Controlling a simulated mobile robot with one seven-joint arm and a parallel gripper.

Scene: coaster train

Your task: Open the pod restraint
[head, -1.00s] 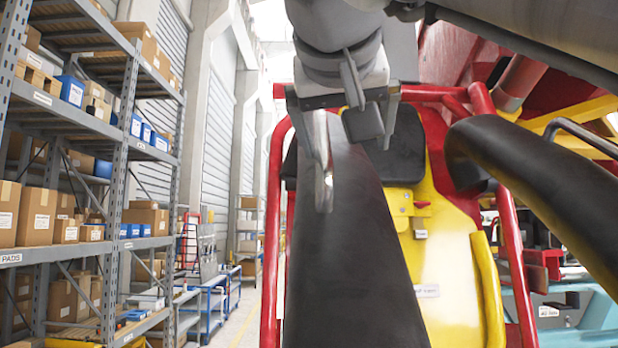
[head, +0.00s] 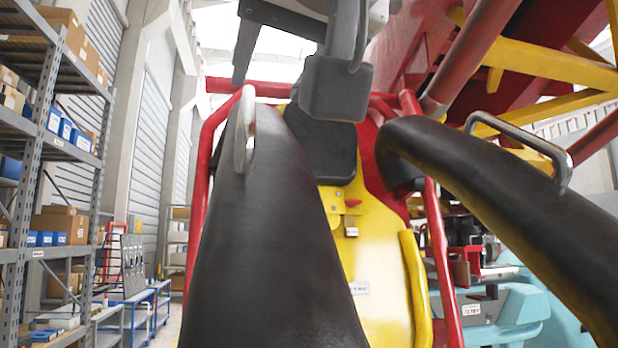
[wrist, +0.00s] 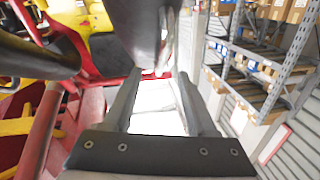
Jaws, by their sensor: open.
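The pod restraint shows in the head view as two thick black padded bars, a left one (head: 265,240) and a right one (head: 500,200). A pale grey handle (head: 244,133) stands on the left bar, and a metal loop handle (head: 530,140) on the right bar. My gripper (head: 298,75) is at the top of the head view, open and empty, above and to the right of the left handle. In the wrist view my gripper (wrist: 160,76) has its fingers apart with nothing between them. The left bar (wrist: 140,25) and part of its handle (wrist: 164,40) are beyond the fingertips.
A yellow seat back (head: 375,270) with a dark headrest (head: 322,145) lies behind the bars, inside a red tube frame (head: 200,190). Red and yellow beams (head: 540,60) are at upper right. Shelving with boxes (head: 50,150) stands at left, with an open aisle beside it.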

